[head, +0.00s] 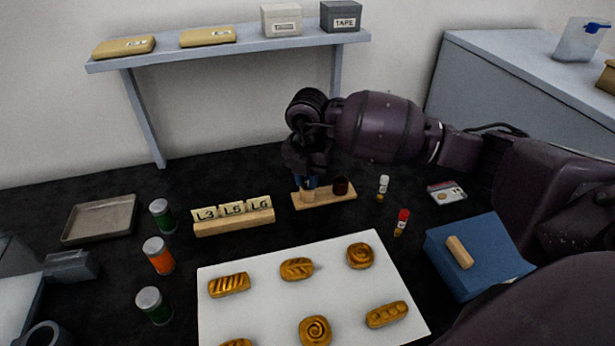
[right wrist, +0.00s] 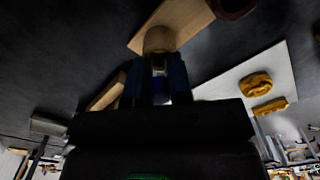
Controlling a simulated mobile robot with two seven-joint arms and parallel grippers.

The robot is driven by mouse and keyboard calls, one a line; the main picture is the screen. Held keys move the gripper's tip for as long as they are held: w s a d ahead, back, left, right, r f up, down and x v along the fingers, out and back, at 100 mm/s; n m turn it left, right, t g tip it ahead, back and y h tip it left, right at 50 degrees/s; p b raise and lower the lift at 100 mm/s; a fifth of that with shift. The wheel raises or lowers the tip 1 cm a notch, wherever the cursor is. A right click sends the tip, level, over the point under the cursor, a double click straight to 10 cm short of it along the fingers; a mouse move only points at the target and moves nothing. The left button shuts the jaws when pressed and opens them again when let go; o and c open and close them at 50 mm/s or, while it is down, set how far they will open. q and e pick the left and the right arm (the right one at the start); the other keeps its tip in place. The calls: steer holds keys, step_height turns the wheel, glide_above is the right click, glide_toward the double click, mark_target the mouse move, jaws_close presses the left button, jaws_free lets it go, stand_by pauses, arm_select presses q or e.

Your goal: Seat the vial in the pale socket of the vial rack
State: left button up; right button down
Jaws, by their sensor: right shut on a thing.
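The vial rack (head: 325,202) is a short wooden board near the middle of the table. It bears a pale socket (head: 307,195) at its left and a dark red socket (head: 340,186) at its right. My right gripper (head: 309,181) points down over the pale socket, its blue fingers shut. In the right wrist view the pale socket (right wrist: 159,39) lies just beyond the fingertips. The held vial (right wrist: 158,65) shows only as a small light piece between the fingers. I cannot tell whether its lower end is inside the socket. My left gripper is not in view.
A white-capped vial (head: 383,187) and a red-capped vial (head: 401,222) stand right of the rack. A letter-tile holder (head: 235,222) is close on its left. A white board (head: 270,315) with pastries lies in front. A blue box (head: 480,265) sits at right.

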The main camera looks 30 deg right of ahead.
steer(key=shift+f, duration=0.15)
steer(key=c, duration=1)
jaws_free()
steer(key=shift+c, duration=0.2)
step_height(320, 180, up, 12)
steer(key=p, duration=0.1)
